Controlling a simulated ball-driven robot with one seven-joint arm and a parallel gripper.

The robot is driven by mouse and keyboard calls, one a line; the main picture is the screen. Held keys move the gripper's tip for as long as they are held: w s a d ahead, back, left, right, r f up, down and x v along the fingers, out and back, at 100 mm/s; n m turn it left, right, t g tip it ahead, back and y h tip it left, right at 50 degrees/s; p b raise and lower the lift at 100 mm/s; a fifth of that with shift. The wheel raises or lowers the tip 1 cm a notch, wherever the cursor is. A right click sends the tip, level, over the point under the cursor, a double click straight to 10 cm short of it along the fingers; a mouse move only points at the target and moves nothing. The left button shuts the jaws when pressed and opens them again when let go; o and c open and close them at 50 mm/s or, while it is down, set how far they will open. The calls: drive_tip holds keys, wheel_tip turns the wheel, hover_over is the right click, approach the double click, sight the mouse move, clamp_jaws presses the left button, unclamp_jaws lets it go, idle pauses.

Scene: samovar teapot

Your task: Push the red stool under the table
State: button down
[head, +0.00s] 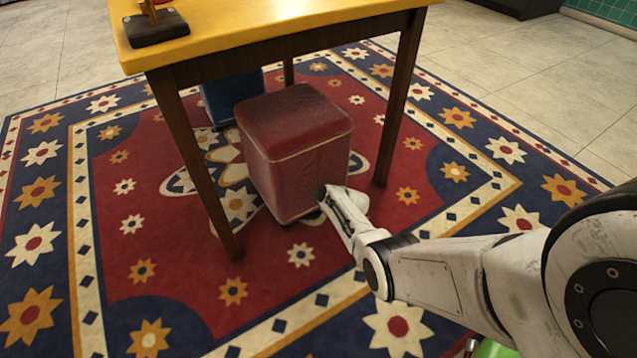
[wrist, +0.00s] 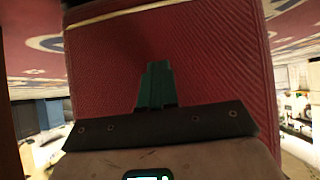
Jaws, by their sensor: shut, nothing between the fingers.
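The red stool (head: 295,150) is a padded cube with a pale piping line below its top. In the head view it stands upright between the legs of the yellow-topped table (head: 250,32), its back part under the tabletop. My gripper (head: 322,192) is at the lower right of the stool's near side, touching or very close to it. In the wrist view the stool's red side (wrist: 205,65) fills the middle, right in front of my gripper (wrist: 157,70). The fingers are together and empty. The stool's far side is hidden.
A blue stool (head: 232,95) stands under the table behind the red one. Dark table legs stand left (head: 195,165) and right (head: 400,100) of the red stool. A patterned rug (head: 120,285) covers the floor. A small green object (head: 497,349) shows at the bottom edge.

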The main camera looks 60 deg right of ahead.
drive_tip(key=shift+w+d, duration=0.25)
drive_tip(key=shift+w, duration=0.2)
drive_tip(key=shift+w+d, duration=0.4)
drive_tip(key=shift+w, duration=0.4)
drive_tip(key=s+a+p, duration=0.3)
drive_tip(key=s+a, duration=0.1)
drive_tip(key=s, duration=0.4)
drive_tip(key=shift+a+p, duration=0.35)
drive_tip(key=shift+p, duration=0.05)
